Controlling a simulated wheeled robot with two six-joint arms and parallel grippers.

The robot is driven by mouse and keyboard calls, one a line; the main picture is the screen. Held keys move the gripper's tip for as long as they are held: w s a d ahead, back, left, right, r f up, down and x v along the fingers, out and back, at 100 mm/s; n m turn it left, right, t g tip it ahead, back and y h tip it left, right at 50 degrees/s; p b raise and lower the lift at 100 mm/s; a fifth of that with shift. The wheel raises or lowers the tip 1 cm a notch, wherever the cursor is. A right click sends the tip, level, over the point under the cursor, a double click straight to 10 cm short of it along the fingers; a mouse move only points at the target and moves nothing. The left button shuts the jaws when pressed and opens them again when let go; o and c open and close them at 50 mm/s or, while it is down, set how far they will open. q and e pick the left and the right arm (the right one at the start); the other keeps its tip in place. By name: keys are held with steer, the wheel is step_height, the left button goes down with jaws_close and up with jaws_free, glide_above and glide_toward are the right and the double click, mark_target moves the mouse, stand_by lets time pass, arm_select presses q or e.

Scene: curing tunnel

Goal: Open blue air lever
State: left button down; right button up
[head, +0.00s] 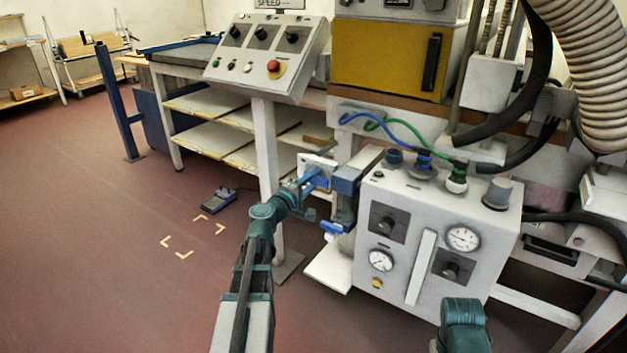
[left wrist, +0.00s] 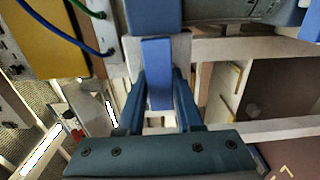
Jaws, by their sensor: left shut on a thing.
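The blue air lever (left wrist: 157,78) lies between the two fingers of my left gripper (left wrist: 158,105) in the left wrist view. It comes out of a larger blue block (left wrist: 154,16) above it. In the head view my left gripper (head: 312,182) is shut on the lever, at the left side of the grey control box (head: 400,232). The lever is partly hidden there by the fingers, so its exact angle is hard to tell. My right gripper is out of view; only a part of my right arm shows at the bottom.
A second blue handle (head: 333,228) sits just below my left gripper. Gauges and knobs are on the box front, with blue and green hoses (head: 392,127) above. A sloped control panel (head: 266,55) stands behind.

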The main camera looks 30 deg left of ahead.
arm_select(q)
steer(key=c, duration=0.6)
jaws_free()
steer(key=shift+o, duration=0.2)
